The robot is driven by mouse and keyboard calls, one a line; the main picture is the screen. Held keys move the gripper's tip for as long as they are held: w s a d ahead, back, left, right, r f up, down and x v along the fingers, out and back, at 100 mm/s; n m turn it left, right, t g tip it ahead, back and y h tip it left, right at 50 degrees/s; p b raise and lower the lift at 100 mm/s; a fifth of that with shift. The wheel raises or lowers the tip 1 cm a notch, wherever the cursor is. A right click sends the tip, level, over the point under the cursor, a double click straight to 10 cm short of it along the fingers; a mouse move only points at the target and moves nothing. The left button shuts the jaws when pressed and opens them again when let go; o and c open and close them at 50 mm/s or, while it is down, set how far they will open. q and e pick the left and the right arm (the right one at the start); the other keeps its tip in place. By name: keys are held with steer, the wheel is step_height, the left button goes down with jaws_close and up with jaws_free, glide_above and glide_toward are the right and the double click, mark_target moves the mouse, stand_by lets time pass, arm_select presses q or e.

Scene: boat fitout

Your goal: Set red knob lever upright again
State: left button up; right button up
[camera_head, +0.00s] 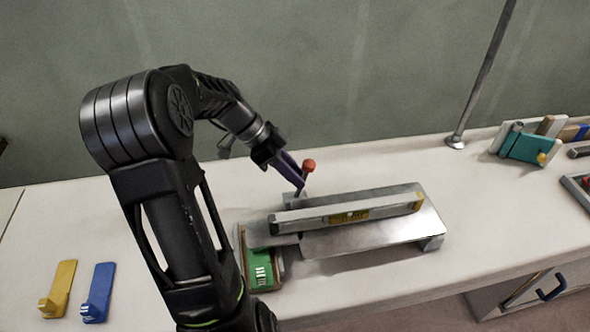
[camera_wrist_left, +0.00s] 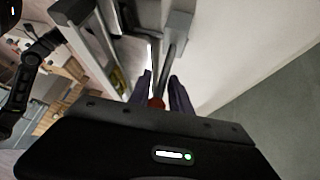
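The red knob (camera_head: 308,165) tops a thin lever that rises from the back left end of a grey metal bench fixture (camera_head: 400,233). In the head view the lever looks near upright with a slight lean to the right. My left gripper (camera_head: 300,184) is beside the lever, its purple fingers pointing down and right. In the left wrist view the red knob (camera_wrist_left: 157,103) and lever shaft (camera_wrist_left: 169,65) lie between the two fingers of my left gripper (camera_wrist_left: 161,78). The fingers look apart, with gaps beside the shaft; contact cannot be made out. My right gripper does not show.
A spirit level (camera_head: 345,213) lies along the fixture. A wooden tray with a green item (camera_head: 259,271) stands at its left end. Yellow (camera_head: 60,288) and blue (camera_head: 98,292) hooks lie front left. A metal pole (camera_head: 480,80) stands behind.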

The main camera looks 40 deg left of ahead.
arm_select(q)
steer(key=shift+o, duration=1.4)
steer(key=shift+r, duration=0.15)
steer(key=shift+w, duration=0.1)
steer(key=v, duration=0.7)
steer(key=shift+s+a+r, duration=0.2)
steer(key=shift+r, duration=0.1)
